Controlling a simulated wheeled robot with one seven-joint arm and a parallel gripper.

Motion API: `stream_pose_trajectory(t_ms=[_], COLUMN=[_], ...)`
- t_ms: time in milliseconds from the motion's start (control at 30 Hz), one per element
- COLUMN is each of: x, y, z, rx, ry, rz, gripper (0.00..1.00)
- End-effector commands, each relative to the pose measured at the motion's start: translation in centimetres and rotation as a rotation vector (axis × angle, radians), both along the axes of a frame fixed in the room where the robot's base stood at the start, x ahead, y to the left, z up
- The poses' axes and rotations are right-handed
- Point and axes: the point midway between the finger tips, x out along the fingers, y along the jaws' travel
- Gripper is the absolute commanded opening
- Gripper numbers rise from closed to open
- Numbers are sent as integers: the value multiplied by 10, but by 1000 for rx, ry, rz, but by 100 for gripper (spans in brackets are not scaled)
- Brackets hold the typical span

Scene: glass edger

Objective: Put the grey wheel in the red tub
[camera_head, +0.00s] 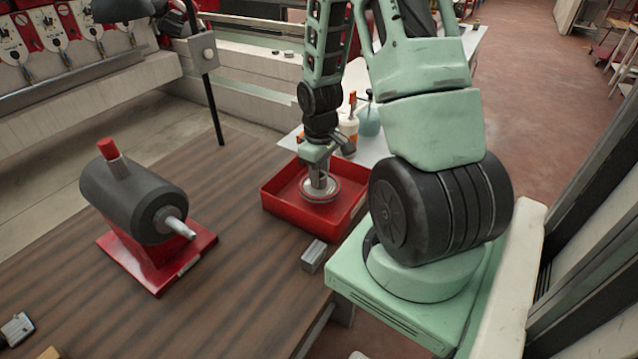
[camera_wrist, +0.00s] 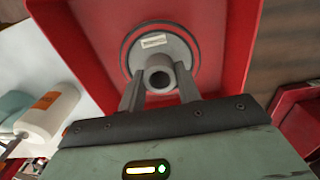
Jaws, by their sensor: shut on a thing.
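The red tub (camera_head: 277,200) is a shallow open tray on the wooden bench, just left of my arm's base. The grey wheel (camera_head: 333,190) is a round disc with a dark rim, a white label and a central hub, and it is inside the tub's outline. My gripper (camera_head: 319,184) points down over the tub and is shut on the wheel's hub. The wrist view shows both fingers (camera_wrist: 160,88) on either side of the hub of the wheel (camera_wrist: 183,50), with the red tub (camera_wrist: 235,50) around and behind it. I cannot tell whether the wheel touches the tub floor.
A dark motor (camera_head: 135,200) on a red base stands at the left of the bench. A small grey metal block (camera_head: 314,256) lies in front of the tub. Bottles (camera_head: 368,118) stand behind the tub on a white surface. The bench between motor and tub is clear.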

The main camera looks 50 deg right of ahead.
Motion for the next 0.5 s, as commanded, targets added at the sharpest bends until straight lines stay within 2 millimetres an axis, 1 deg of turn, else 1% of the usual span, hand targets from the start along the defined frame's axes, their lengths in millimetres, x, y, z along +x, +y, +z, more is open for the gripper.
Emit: stream_pose_trajectory(t_ms=[100,233,333,500], x=[-1,-1,0,0], y=[1,1,1,0], z=[-16,-31,-36,-36], rx=[3,2,1,0], ry=[5,3,2,1], rz=[3,1,1,1], gripper=[0,0,0,0])
